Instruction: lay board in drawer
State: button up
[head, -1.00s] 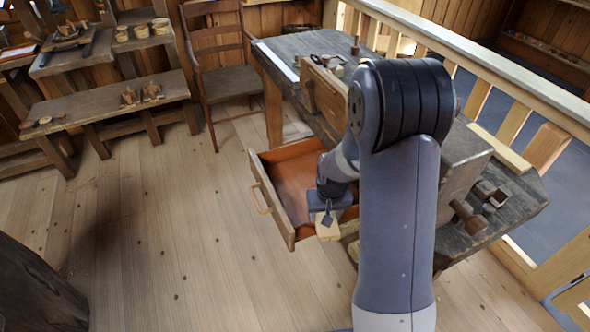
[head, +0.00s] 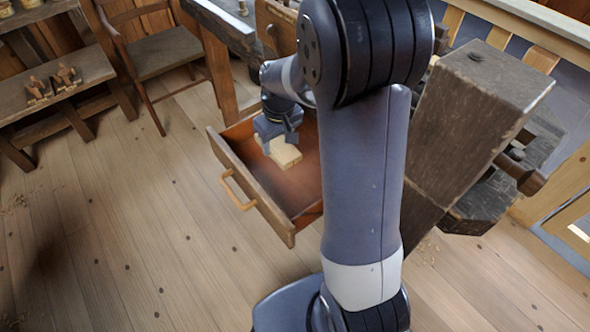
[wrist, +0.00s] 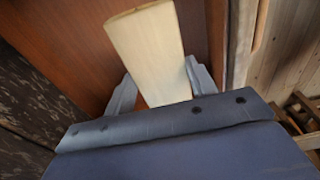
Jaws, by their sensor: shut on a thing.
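The board (head: 284,154) is a short pale wooden piece, held in my gripper (head: 279,140). In the wrist view the board (wrist: 147,48) runs out between the two fingers, which are shut on it. The drawer (head: 250,182) is pulled out from the workbench, with a reddish-brown floor and a wooden handle on its front. In the head view the board appears over the inside of the drawer. I cannot tell whether it touches the drawer floor. My arm hides the drawer's right part.
The dark workbench (head: 222,22) stands behind the drawer, with a large wooden block (head: 478,105) at the right. A chair (head: 155,52) and a low bench (head: 45,75) are at the left. The plank floor in front of the drawer is clear.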

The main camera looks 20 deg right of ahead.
aim_at(279, 172)
notch_tip(279, 172, down, 10)
jog(key=shift+r+b, duration=0.1)
jog(key=shift+b, duration=0.55)
jog(key=shift+f, duration=0.2)
jog(key=o, duration=1)
jog(key=r, duration=0.4)
jog(key=s+r+p, duration=0.1)
jog(key=r, duration=0.7)
jog(key=shift+s+d+r+p, duration=0.1)
jog(key=shift+s+d+p, duration=0.15)
jog(key=shift+p, duration=0.1)
